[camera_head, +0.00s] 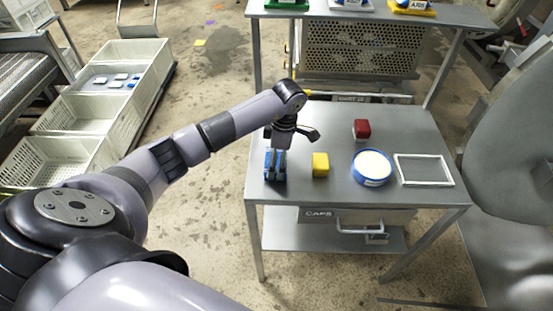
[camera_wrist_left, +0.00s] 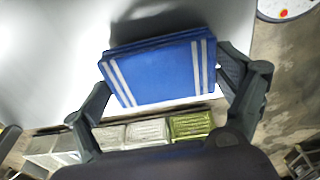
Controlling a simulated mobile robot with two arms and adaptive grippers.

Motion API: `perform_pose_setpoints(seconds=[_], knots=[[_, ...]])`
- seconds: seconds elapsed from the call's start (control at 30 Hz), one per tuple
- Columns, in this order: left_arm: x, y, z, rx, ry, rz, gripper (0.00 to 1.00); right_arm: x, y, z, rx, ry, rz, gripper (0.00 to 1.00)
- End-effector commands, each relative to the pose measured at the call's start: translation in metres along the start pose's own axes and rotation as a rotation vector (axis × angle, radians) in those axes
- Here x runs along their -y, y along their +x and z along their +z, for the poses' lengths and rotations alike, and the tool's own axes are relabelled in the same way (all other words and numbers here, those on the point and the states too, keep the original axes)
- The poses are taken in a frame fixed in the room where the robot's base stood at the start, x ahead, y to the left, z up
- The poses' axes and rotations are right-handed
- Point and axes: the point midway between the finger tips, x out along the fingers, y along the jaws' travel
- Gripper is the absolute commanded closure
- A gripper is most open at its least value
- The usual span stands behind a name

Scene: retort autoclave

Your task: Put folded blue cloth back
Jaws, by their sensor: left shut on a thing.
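The folded blue cloth (camera_head: 268,166) with pale stripes is at the left end of the grey table (camera_head: 330,190). My left gripper (camera_head: 278,154) is over it from above, with its fingers at the cloth. In the left wrist view the cloth (camera_wrist_left: 155,78) lies between the two fingers of the left gripper (camera_wrist_left: 165,88), one at each side edge. The gripper is shut on the cloth. I cannot tell whether the cloth rests on the table or is slightly above it. My right gripper is not in view.
A yellow block (camera_head: 320,165) stands just right of the cloth. A red block (camera_head: 362,129), a round blue-rimmed container (camera_head: 372,181) and a white frame (camera_head: 451,172) are farther right. A higher shelf (camera_head: 320,13) stands behind. White crates (camera_head: 101,112) stand on the left floor.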

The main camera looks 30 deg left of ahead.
Motion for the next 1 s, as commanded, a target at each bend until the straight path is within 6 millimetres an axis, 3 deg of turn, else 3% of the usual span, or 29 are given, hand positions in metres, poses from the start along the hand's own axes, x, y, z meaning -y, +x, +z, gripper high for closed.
perform_pose_setpoints(seconds=[0.1, 0.27, 0.3, 0.4, 0.77, 1.0], knots=[[0.000, 0.011, 0.001, 0.000, 0.000, 0.000, 0.31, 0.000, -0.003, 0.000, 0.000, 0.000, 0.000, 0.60], [0.000, 0.011, 0.001, 0.000, 0.000, 0.001, 0.31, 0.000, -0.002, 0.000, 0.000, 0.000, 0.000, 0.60], [0.000, 0.011, 0.001, 0.000, 0.000, 0.000, 0.07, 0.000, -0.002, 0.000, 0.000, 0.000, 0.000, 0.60], [0.000, 0.011, 0.001, 0.000, 0.000, 0.000, 0.00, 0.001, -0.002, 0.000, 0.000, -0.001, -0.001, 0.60], [0.000, 0.009, 0.001, 0.001, 0.000, 0.001, 0.00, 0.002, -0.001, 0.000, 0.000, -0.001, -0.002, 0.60], [-0.002, -0.022, 0.002, 0.003, 0.001, 0.007, 0.00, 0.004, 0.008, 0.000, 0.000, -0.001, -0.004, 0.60]])
